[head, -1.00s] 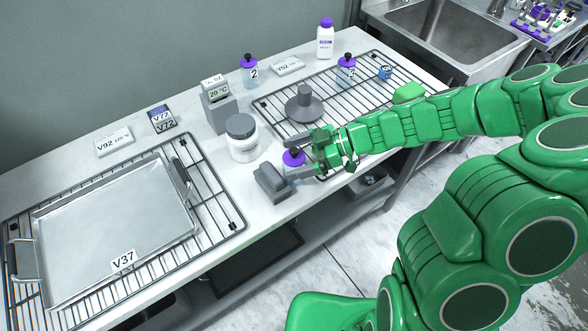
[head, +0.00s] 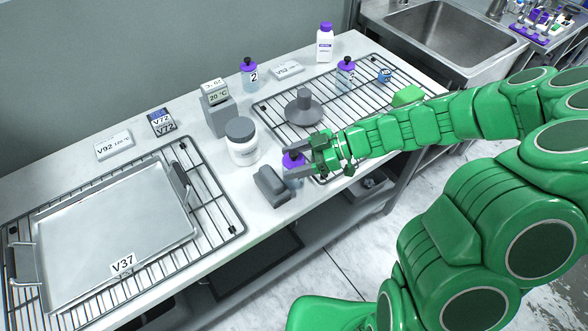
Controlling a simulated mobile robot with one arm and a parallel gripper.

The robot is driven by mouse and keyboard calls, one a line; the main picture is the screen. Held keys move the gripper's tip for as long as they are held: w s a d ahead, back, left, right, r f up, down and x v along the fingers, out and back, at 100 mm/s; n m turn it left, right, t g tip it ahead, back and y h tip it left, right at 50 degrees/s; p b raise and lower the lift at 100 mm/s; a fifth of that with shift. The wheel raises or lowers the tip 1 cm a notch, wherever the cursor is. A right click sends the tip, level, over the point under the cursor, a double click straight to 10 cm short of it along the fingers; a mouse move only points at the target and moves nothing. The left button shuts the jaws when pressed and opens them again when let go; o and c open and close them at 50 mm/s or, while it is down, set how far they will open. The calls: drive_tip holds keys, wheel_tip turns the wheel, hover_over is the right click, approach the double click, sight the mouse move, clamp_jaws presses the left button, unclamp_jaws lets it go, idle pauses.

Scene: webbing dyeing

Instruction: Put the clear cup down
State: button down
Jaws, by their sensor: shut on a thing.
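My gripper (head: 298,160) is at the front edge of the bench, its grey fingers on either side of a small clear container with a purple top (head: 291,160). It is shut on this container, which looks upright; its clear lower part is mostly hidden by the near finger. I cannot tell whether its base touches the bench. This is the only thing in my gripper, and no plain clear cup without a top can be made out.
A dark grey block (head: 272,187) sits just left of the held container. A white jar with a grey lid (head: 242,143) stands behind it. A wire rack (head: 270,108) with a grey stand (head: 304,110) lies behind my gripper. A metal tray (head: 110,225) is at left.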

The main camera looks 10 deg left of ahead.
drive_tip(key=shift+r, duration=0.15)
wheel_tip(320, 180, up, 23)
drive_tip(key=w+f+m+t, duration=0.3)
drive_tip(key=w, duration=1.6)
drive_tip(key=w+a+t, duration=0.1)
drive_tip(key=w+a, duration=0.6)
drive_tip(key=w, duration=0.3)
drive_tip(key=w+a+r+g, duration=0.1)
drive_tip(key=w+a+r, duration=0.15)
drive_tip(key=a, duration=1.15)
drive_tip(key=s+a+n+g, duration=0.2)
drive_tip(key=s+a, duration=0.2)
drive_tip(key=a, duration=0.6)
drive_tip(key=s+a+n+g, duration=0.2)
drive_tip(key=s+a, duration=0.2)
drive_tip(key=a, duration=0.6)
drive_tip(key=f, duration=2.2)
drive_tip(key=shift+d+f, duration=0.2)
drive_tip(key=shift+f, duration=0.05)
drive_tip(key=shift+f+h, duration=0.1)
drive_tip(key=shift+h, duration=0.2)
